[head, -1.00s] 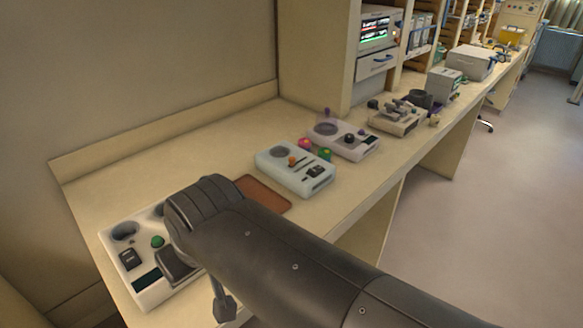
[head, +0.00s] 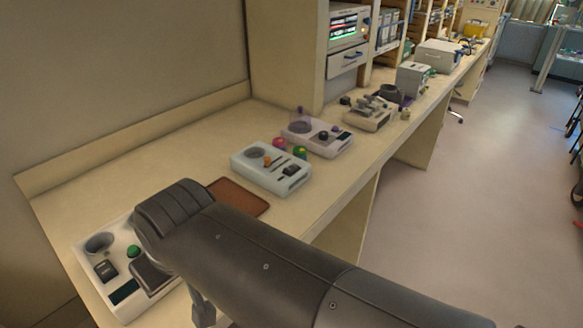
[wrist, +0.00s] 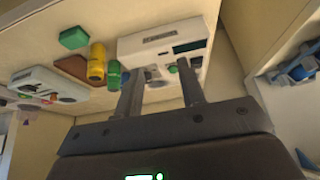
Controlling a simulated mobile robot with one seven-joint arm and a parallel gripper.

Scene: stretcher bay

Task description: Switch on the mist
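No readable label tells which device makes the mist. The nearest white device (head: 80,258) lies at the left front of the counter, with a grey round well (head: 99,243), a green button (head: 134,251), a black switch (head: 106,270) and a dark display (head: 124,291). My arm covers its right part. My gripper (wrist: 160,76) is open and empty, apart from the device. A second white device (head: 262,178) has a grey well, an orange knob and a black switch.
A brown mat (head: 243,197) lies between the devices. The wrist view shows a yellow cylinder (wrist: 96,64), a green cylinder (wrist: 114,75) and a green block (wrist: 74,38) there. A third device (head: 335,141) stands farther back. Floor at right is clear.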

